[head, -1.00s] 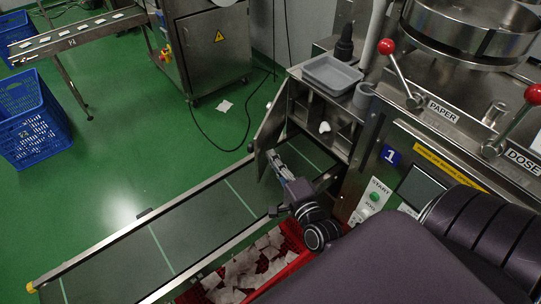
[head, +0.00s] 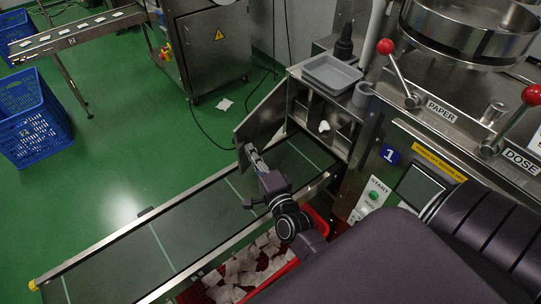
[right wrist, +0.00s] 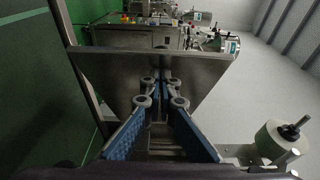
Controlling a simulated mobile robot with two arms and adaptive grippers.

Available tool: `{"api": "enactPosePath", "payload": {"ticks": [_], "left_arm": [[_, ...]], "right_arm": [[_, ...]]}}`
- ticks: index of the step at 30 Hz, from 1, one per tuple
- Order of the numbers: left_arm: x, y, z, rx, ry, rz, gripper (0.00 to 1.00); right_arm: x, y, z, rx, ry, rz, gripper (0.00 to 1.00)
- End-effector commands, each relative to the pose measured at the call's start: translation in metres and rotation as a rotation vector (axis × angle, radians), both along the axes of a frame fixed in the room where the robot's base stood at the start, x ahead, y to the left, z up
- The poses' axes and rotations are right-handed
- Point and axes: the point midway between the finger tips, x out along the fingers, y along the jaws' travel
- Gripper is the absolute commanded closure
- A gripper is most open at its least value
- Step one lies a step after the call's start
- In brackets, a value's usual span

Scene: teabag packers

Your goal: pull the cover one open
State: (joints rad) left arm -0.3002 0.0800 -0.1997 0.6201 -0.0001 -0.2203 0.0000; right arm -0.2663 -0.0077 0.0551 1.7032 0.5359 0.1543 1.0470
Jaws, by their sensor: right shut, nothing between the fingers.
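The cover one is a flat grey metal door (head: 262,121) on the machine marked with a blue 1 (head: 390,154). It stands swung out over the conveyor, and the compartment behind it shows open. My right gripper (head: 250,152) is shut and empty at the door's lower free end. It appears to be against the panel, but contact is hard to make out. In the right wrist view, my right gripper's fingers (right wrist: 162,78) meet in front of the metal panel (right wrist: 108,72). My left gripper is not in view.
A dark conveyor belt (head: 190,228) runs under the door to the lower left. A red crate (head: 318,222) with teabags stands beside it, below my right arm. A grey tray (head: 331,73) sits on the machine top.

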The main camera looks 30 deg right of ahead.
Motion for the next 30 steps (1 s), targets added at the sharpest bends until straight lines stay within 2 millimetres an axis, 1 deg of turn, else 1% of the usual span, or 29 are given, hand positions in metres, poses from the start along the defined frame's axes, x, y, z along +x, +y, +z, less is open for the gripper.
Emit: {"api": "enactPosePath", "payload": {"ticks": [1, 6, 10, 15, 18, 22, 25, 30], "left_arm": [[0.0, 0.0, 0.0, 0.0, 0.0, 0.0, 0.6], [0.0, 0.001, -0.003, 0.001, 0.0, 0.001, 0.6], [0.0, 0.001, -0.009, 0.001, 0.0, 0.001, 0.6], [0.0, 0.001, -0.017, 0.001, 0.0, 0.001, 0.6], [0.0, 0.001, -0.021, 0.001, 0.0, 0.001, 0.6], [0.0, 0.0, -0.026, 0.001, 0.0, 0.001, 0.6], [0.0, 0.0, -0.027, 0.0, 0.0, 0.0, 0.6], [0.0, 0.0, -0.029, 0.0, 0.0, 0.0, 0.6]], "right_arm": [[0.012, 0.007, 0.002, 0.006, -0.004, 0.0, 1.0], [0.049, 0.025, 0.0, 0.005, -0.004, 0.0, 1.0], [0.076, 0.034, -0.001, 0.004, -0.004, 0.0, 1.0], [0.108, 0.041, -0.001, 0.003, -0.003, 0.0, 1.0], [0.123, 0.043, -0.002, 0.002, -0.002, 0.0, 1.0], [0.137, 0.044, -0.001, 0.002, -0.001, 0.001, 1.0], [0.145, 0.044, -0.001, 0.001, -0.001, 0.0, 1.0], [0.15, 0.043, 0.0, 0.0, 0.0, 0.0, 1.0]]}}
